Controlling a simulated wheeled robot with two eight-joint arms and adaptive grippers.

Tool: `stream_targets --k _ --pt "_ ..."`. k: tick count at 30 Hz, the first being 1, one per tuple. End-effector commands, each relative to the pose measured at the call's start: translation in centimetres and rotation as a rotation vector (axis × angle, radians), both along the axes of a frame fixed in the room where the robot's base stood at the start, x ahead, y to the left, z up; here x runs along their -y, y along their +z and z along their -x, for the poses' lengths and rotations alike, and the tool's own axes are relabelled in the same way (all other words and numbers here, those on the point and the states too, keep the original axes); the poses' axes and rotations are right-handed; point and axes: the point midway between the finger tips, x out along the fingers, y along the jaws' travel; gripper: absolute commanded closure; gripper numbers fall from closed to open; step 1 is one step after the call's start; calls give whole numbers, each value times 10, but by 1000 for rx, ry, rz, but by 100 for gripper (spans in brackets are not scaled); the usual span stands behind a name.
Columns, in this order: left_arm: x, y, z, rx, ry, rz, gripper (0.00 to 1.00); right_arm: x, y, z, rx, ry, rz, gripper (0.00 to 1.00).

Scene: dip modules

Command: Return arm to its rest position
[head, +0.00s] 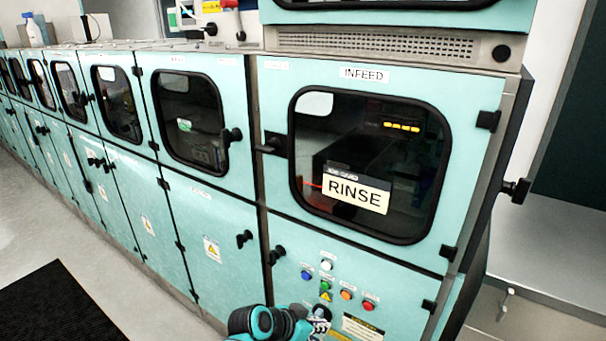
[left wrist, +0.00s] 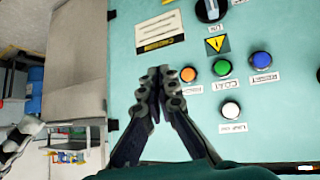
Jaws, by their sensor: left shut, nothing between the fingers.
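My left gripper (head: 318,322) is at the bottom of the head view, in front of the lower part of the teal machine's button panel. In the left wrist view its two dark fingers (left wrist: 160,88) come together at the tips with nothing between them. The fingertips appear close beside the orange button (left wrist: 188,74), with the green button (left wrist: 222,67), blue button (left wrist: 262,60) and white button (left wrist: 231,110) further right. The red button (head: 369,305) shows in the head view; I cannot make it out in the wrist view. My right gripper is not clearly seen.
The INFEED cabinet (head: 478,95) has a dark window with a RINSE sign (head: 357,187). Black handles and latches stick out from the cabinet fronts. A grey counter (head: 545,245) stands at right. Open floor (head: 50,225) and a black mat (head: 60,305) lie at left.

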Motion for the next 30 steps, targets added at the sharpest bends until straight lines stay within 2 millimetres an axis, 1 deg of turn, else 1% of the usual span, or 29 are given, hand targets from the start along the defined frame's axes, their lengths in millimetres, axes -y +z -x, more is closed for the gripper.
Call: stream_targets --k 1,3,5,6,8,9,12,15,18,21,24,30 --pt "-21 10 9 -21 63 -18 100 0 0 0 0 0 0 100" --pt "-50 20 20 -52 156 -41 100 0 0 0 0 0 0 100" --pt "-74 27 32 -74 238 -60 100 0 0 0 0 0 0 100" --pt "-90 31 40 -88 293 -70 100 0 0 0 0 0 0 100" --pt "-113 36 54 -106 376 -87 100 0 0 0 0 0 0 100" --pt "-129 39 64 -117 434 -97 100 0 0 0 0 0 0 100" --pt "-164 43 89 -137 571 -116 100 0 0 0 0 0 0 100" --pt "-193 44 111 -147 689 -130 100 0 0 0 0 0 0 100" --pt "-214 44 128 -152 778 -138 100 0 0 0 0 0 0 100" --pt "-225 44 138 -153 831 -141 100 0 0 0 0 0 0 100" --pt "-230 43 142 -153 854 -143 100 0 0 0 0 0 0 100" --pt "-230 43 142 -153 857 -142 100 0 0 0 0 0 0 100"
